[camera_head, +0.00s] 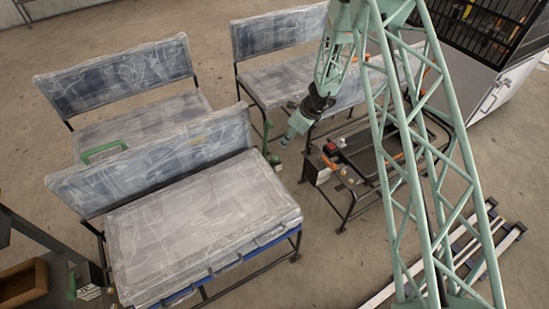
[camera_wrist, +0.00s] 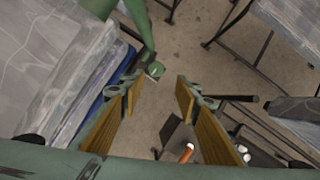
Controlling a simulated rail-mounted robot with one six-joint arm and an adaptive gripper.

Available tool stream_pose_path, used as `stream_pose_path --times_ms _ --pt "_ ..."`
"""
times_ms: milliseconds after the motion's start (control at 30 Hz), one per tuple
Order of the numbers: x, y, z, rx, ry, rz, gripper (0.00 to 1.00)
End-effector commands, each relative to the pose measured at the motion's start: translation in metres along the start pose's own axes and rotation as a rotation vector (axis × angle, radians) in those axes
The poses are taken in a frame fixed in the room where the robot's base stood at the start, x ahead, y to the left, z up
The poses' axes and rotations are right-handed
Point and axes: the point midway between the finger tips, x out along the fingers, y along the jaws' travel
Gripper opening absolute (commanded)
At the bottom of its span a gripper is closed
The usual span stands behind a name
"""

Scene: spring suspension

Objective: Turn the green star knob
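A small green knob (camera_wrist: 155,69), which looks like the star knob, shows in the wrist view just beyond my fingertips, near the end of a curved green bar (camera_wrist: 139,25). Its star shape is too small to make out. In the head view a small green part (camera_head: 274,159), likely the same knob, is low beside the front bench's right end. My gripper (camera_wrist: 158,84) is open, with a tan pad on each finger and nothing between them. In the head view my gripper (camera_head: 288,137) points down and left, above and slightly right of that green part, apparently apart from it.
A plastic-wrapped bench seat (camera_head: 195,235) stands left of my gripper, with other wrapped benches behind. A dark metal frame (camera_head: 345,190) with small parts is close on the right. A green loop handle (camera_head: 104,151) shows at the left. Bare floor lies between front bench and frame.

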Motion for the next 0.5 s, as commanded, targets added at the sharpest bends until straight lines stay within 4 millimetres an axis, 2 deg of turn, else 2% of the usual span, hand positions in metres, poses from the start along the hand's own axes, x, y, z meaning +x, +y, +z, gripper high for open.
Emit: stream_pose_path --times_ms 33,200,500 --pt "0.009 0.001 -0.005 0.017 0.006 0.002 0.3" --pt "0.026 0.002 -0.014 0.057 0.016 0.001 0.3" --pt "0.031 0.002 -0.017 0.071 0.019 0.0 0.3"
